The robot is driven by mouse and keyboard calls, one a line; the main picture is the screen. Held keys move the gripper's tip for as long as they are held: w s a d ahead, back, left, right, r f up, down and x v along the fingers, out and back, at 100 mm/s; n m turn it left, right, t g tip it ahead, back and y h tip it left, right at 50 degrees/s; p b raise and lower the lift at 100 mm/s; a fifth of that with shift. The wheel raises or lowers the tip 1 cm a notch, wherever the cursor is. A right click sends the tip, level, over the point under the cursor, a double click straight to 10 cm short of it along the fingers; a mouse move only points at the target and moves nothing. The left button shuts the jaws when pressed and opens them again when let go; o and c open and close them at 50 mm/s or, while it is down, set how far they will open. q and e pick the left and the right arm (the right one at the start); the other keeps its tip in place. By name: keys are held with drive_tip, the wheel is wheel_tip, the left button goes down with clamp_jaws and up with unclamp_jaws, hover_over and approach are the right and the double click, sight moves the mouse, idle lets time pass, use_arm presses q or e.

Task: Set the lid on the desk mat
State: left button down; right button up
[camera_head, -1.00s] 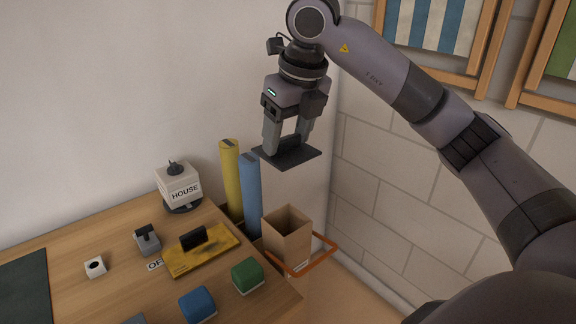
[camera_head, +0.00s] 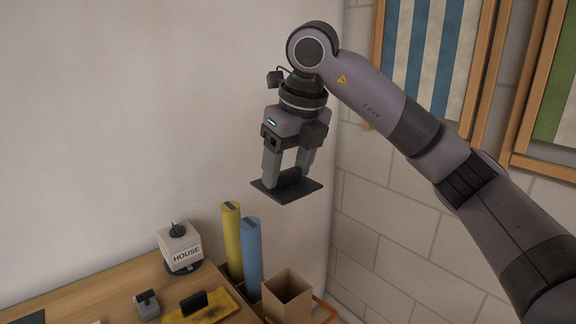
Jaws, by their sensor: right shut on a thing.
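The lid (camera_head: 268,190) is a flat dark plate with an upright block-shaped handle. My right gripper (camera_head: 289,170) is shut on that handle. It holds the lid in the air, roughly level, in front of the wall and above the rolled tubes. The desk mat (camera_head: 32,318) is dark, and only a small corner shows at the bottom left edge of the picture. The lid is well to the right of the mat and apart from it. My left gripper is not in view.
Yellow (camera_head: 232,240) and blue (camera_head: 251,258) tubes and an open cardboard box (camera_head: 288,298) stand beside the desk.

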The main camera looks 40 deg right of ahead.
drive_tip(key=shift+r+p, duration=1.2)
drive_tip(key=shift+r, duration=0.25)
drive_tip(key=shift+f, duration=0.1)
